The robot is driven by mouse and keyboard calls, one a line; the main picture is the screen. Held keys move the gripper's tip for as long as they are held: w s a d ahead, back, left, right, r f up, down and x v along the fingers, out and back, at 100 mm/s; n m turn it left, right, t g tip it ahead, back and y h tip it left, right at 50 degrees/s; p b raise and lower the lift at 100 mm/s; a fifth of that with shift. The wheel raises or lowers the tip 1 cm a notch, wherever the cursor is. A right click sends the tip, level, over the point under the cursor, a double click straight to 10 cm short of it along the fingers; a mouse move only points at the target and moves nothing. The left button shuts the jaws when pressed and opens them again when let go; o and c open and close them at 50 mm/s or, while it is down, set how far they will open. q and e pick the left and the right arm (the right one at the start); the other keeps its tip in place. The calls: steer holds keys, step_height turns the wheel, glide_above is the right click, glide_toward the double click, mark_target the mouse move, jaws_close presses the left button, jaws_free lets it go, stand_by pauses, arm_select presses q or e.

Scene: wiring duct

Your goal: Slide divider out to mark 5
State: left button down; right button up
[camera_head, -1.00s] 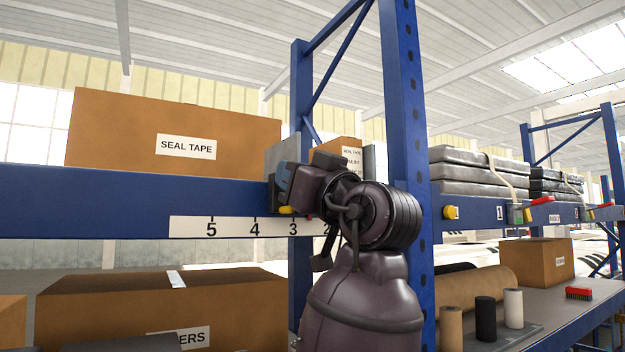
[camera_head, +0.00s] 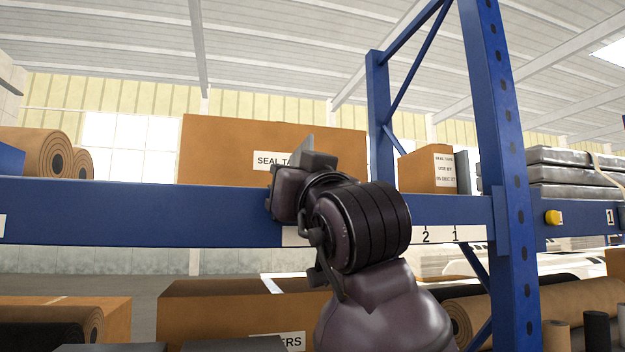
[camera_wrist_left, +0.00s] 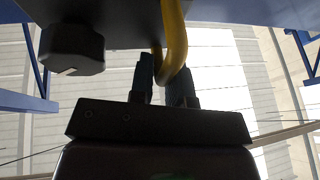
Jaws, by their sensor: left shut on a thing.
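The divider (camera_head: 316,160), a grey plate, stands up from the blue shelf beam just above my left gripper, in front of the seal tape box. The number strip (camera_head: 440,235) on the beam shows 2 and 1. The other numbers are hidden behind my left arm, and the divider is above this hidden left part of the strip. In the wrist view my left gripper (camera_wrist_left: 160,88) is shut on a yellow handle (camera_wrist_left: 175,40) under a dark plate. A black knob (camera_wrist_left: 72,50) hangs left of it. My right gripper is not in view.
A large seal tape box (camera_head: 225,145) stands behind the beam (camera_head: 120,212). A smaller box (camera_head: 425,172) and a grey plate (camera_head: 463,172) stand right, near the blue upright (camera_head: 500,120). Brown rolls (camera_head: 45,150) lie left.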

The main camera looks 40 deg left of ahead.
arm_select(q)
steer(key=shift+s, duration=0.1)
steer(key=c, duration=1.2)
jaws_free()
steer(key=shift+a, duration=0.1)
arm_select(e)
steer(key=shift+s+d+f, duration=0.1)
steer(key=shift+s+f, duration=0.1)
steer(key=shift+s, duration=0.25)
arm_select(q)
steer(key=shift+f, duration=0.1)
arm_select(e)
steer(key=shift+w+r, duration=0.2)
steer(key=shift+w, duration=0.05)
